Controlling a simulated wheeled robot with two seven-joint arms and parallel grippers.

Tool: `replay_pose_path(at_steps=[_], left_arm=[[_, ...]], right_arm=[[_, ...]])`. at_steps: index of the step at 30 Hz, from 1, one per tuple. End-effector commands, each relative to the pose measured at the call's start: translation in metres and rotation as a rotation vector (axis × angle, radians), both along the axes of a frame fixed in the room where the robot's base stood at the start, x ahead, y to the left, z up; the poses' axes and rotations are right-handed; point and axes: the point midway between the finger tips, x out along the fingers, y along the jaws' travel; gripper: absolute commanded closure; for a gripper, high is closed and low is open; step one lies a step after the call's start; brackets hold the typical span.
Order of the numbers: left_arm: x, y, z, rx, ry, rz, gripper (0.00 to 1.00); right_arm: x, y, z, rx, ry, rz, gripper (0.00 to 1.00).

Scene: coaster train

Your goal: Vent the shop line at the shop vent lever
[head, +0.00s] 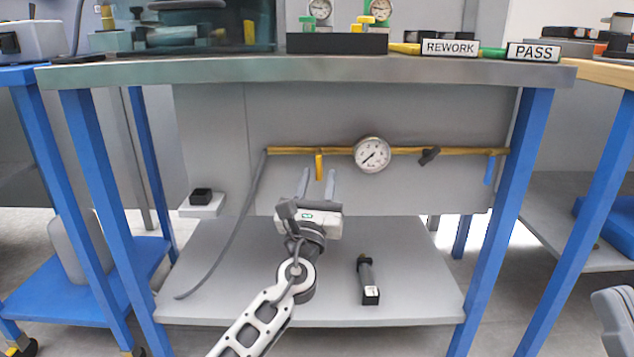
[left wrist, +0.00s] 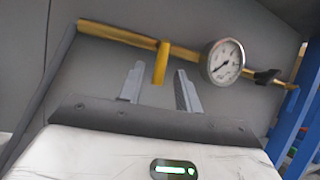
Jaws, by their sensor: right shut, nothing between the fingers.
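A yellow pipe (head: 290,150) runs along the grey panel under the workbench. A yellow lever (head: 319,166) hangs straight down from it; it also shows in the left wrist view (left wrist: 161,63). A dark lever (head: 430,155) sits tilted on the pipe right of the gauge, and a blue lever (head: 490,169) hangs at the right end. No label shows which is the shop vent lever. My left gripper (head: 317,183) is open, its fingers on either side of the yellow lever in both views, with gaps between.
A round gauge (head: 372,154) is on the pipe close right of my left gripper. A grey hose (head: 238,228) hangs at left. Blue legs (head: 505,210) flank the bench; the metal top (head: 300,69) overhangs.

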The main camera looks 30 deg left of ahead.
Motion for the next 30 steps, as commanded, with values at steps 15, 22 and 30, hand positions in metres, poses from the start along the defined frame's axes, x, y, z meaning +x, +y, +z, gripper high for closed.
replay_pose_path(at_steps=[15,22,30], left_arm=[[-0.031,-0.012,-0.014,0.002,0.005,-0.002,0.66],[-0.084,-0.032,-0.012,-0.001,0.004,-0.002,0.66],[-0.127,-0.048,-0.014,0.001,0.003,0.000,0.66]], right_arm=[[0.005,-0.001,0.000,0.012,0.065,0.010,1.00],[0.014,-0.003,-0.029,0.074,0.323,0.017,1.00],[0.015,-0.003,-0.043,0.094,0.429,0.028,1.00]])
